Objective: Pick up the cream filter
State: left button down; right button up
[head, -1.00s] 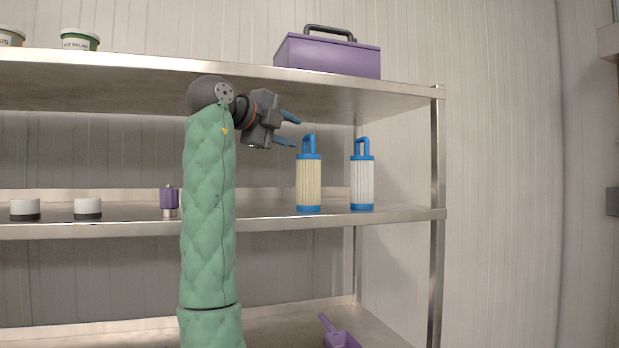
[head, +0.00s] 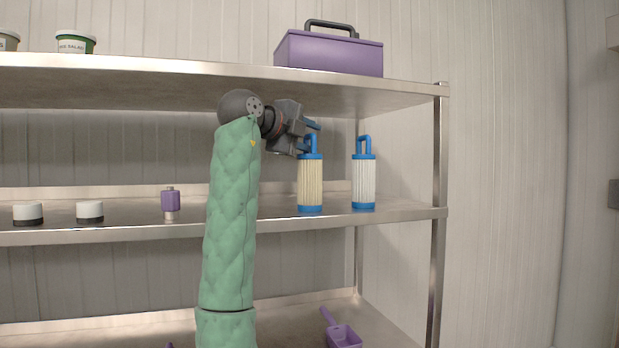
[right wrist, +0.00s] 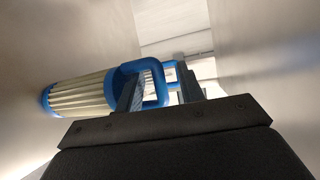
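The cream filter (head: 310,184) stands upright on the middle shelf, a pleated cream cylinder with blue end caps and a blue loop handle on top. My right gripper (head: 312,132) is at its handle, coming from the left. In the right wrist view, the cream filter (right wrist: 85,95) lies at the left and its blue handle (right wrist: 158,84) reaches between the two fingers of my right gripper (right wrist: 160,90). The fingers are apart, with a bar of the handle between them; I cannot tell whether they touch it. My left gripper is not in view.
A similar white filter (head: 363,184) stands close to the right of the cream one. A purple toolbox (head: 330,54) sits on the shelf above. A purple-topped item (head: 170,200) and two white-and-black jars (head: 90,210) stand to the left. A purple scoop (head: 342,336) lies below.

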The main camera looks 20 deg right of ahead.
grip_shut()
jog(key=shift+d+r, duration=0.15)
dwell(0.4)
